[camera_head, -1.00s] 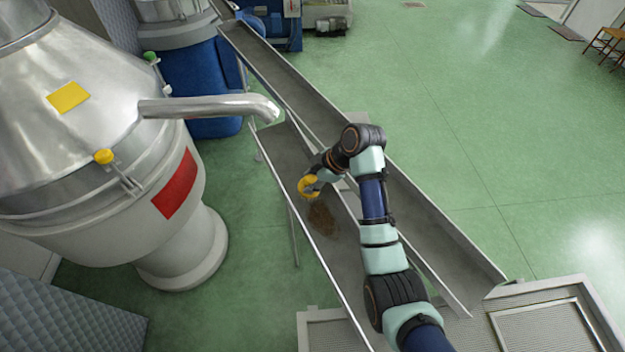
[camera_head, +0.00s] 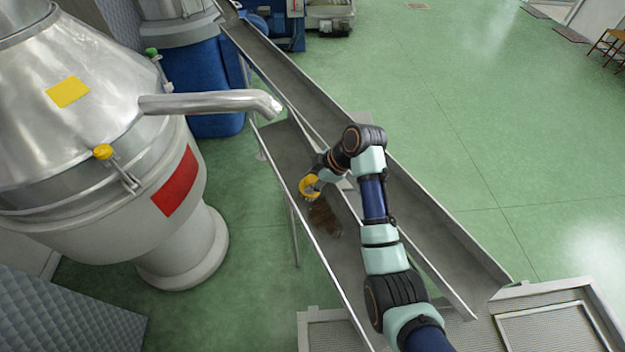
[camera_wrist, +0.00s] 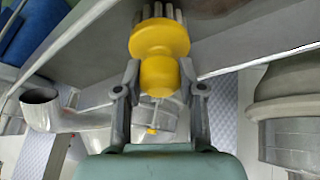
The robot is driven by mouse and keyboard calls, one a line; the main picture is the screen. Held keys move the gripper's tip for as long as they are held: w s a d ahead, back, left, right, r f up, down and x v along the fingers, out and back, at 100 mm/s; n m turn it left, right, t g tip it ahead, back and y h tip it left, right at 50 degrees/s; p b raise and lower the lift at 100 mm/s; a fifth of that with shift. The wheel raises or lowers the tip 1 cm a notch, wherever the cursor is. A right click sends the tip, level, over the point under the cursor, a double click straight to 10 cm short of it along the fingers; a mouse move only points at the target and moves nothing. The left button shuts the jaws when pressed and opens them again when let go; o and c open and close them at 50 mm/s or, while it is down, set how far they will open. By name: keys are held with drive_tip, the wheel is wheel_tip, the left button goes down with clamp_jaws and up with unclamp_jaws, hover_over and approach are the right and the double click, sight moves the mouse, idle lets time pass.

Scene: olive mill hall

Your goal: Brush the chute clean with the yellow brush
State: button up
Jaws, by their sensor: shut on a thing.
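The yellow brush (camera_wrist: 160,42) is held between the two fingers of my gripper (camera_wrist: 160,85) in the wrist view, its grey bristles pointing away from the gripper. In the head view the brush (camera_head: 309,187) is over the nearer chute (camera_head: 285,150), close to its left wall. My gripper is shut on the brush's rounded yellow handle. A brown patch of residue (camera_head: 324,217) lies on the chute floor just below the brush in the picture. Whether the bristles touch the chute floor cannot be told.
A metal spout (camera_head: 215,103) from the large steel machine (camera_head: 85,150) ends above the chute's upper end. A second, longer chute (camera_head: 425,215) runs alongside on the right. A grated tray (camera_head: 540,298) stands at the lower right. Green floor is open at right.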

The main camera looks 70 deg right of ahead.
drive_tip(key=shift+w+d+f+b, duration=0.15)
drive_tip(key=shift+f+b, duration=0.35)
drive_tip(key=shift+f, duration=0.3)
drive_tip(key=shift+s+a+p, duration=0.75)
drive_tip(key=shift+s+p, duration=0.1)
drive_tip(key=shift+p, duration=0.25)
drive_tip(key=shift+s+a+f+p, duration=0.25)
drive_tip(key=shift+s+a+p, duration=0.3)
drive_tip(key=shift+s, duration=0.15)
drive_tip(key=shift+s+a+f+p, duration=0.25)
drive_tip(key=shift+s+a+p, duration=0.25)
drive_tip(key=shift+s, duration=0.15)
drive_tip(key=shift+s+a+f, duration=0.25)
drive_tip(key=shift+s, duration=0.15)
drive_tip(key=shift+s+a+p, duration=0.25)
drive_tip(key=shift+s+p, duration=0.05)
drive_tip(key=shift+p, duration=0.2)
drive_tip(key=shift+s+a+f+p, duration=0.3)
drive_tip(key=shift+s+a+p, duration=0.1)
drive_tip(key=shift+s+a, duration=0.45)
drive_tip(key=shift+s, duration=0.15)
